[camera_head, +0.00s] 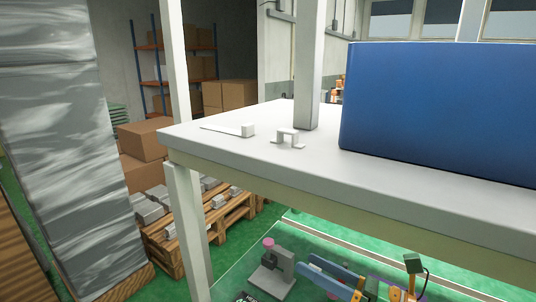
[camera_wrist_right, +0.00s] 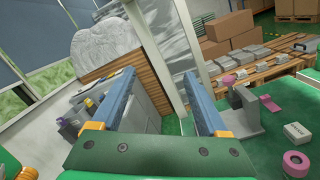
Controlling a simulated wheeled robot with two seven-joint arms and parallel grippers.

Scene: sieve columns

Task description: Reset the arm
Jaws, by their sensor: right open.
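My right gripper (camera_head: 305,262) is low in the head view, below the white table top, with its blue fingers pointing left. In the right wrist view its two blue fingers (camera_wrist_right: 159,73) stand wide apart with nothing between them. A grey stand with a pink top (camera_head: 277,270) is just left of the fingertips in the head view. It also shows in the right wrist view (camera_wrist_right: 240,115), to the right of the right finger and apart from it. My left gripper is in neither view.
A white table (camera_head: 230,140) with posts stands above my right gripper. It carries a large blue bin (camera_head: 430,110) and a small white bracket (camera_head: 288,138). A pink roll (camera_wrist_right: 295,162) and a white box (camera_wrist_right: 297,133) lie on the green surface. A loaded pallet (camera_head: 220,222) stands beyond.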

